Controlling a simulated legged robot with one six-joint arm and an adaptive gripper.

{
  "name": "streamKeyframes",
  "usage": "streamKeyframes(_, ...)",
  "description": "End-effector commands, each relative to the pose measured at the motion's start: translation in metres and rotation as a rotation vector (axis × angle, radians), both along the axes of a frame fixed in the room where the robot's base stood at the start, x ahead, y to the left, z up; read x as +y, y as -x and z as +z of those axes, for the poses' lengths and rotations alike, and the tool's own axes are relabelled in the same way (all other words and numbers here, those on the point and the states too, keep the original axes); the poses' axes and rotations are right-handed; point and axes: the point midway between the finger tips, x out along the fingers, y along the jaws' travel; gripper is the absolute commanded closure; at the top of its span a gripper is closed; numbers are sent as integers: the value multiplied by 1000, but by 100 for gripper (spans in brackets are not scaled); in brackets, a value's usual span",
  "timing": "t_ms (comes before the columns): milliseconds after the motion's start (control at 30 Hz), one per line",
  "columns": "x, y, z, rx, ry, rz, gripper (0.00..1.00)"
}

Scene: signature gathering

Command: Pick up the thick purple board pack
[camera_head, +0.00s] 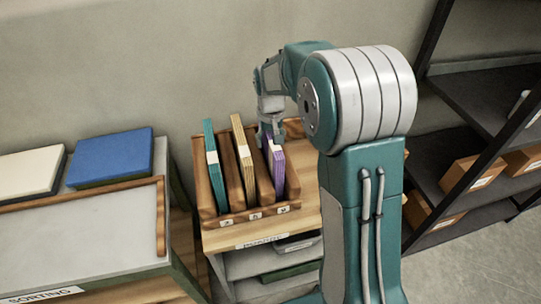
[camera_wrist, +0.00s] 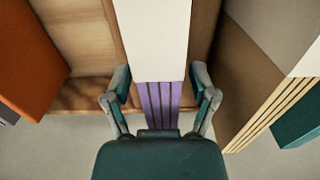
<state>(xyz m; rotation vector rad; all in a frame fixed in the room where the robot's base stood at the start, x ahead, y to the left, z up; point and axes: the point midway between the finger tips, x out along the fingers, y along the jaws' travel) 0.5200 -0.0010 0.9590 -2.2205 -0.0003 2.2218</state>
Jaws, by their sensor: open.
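The thick purple board pack (camera_head: 277,167) stands upright in the right slot of a wooden rack (camera_head: 207,196). In the wrist view, its purple ribbed face (camera_wrist: 158,98) shows below a broad white band (camera_wrist: 155,38). My gripper (camera_head: 270,137) is over the pack's top in the head view. In the wrist view my gripper (camera_wrist: 160,82) is open, one finger on each side of the pack. I cannot tell whether either finger touches it. My gripper's palm hides the lower part of the pack.
A cream-yellow pack (camera_head: 244,160) and a teal pack (camera_head: 213,160) stand in the rack's other slots, beyond wooden dividers. A sorting table with a blue pack (camera_head: 112,157) is at left. Dark shelves with orange-brown boxes (camera_head: 472,172) stand at right. The wall is close behind the rack.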

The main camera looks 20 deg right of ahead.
Motion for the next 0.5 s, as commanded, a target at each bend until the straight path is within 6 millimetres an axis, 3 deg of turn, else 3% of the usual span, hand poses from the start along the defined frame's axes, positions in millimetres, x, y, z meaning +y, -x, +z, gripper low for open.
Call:
streamKeyframes(100, 0, 0, 0, 0, 0, 0, 26)
streamKeyframes(167, 0, 0, 0, 0, 0, 0, 48)
streamKeyframes(267, 0, 0, 0, 0, 0, 0, 93)
streamKeyframes(300, 0, 0, 0, 0, 0, 0, 100)
streamKeyframes(500, 0, -1, 0, 0, 0, 0, 100)
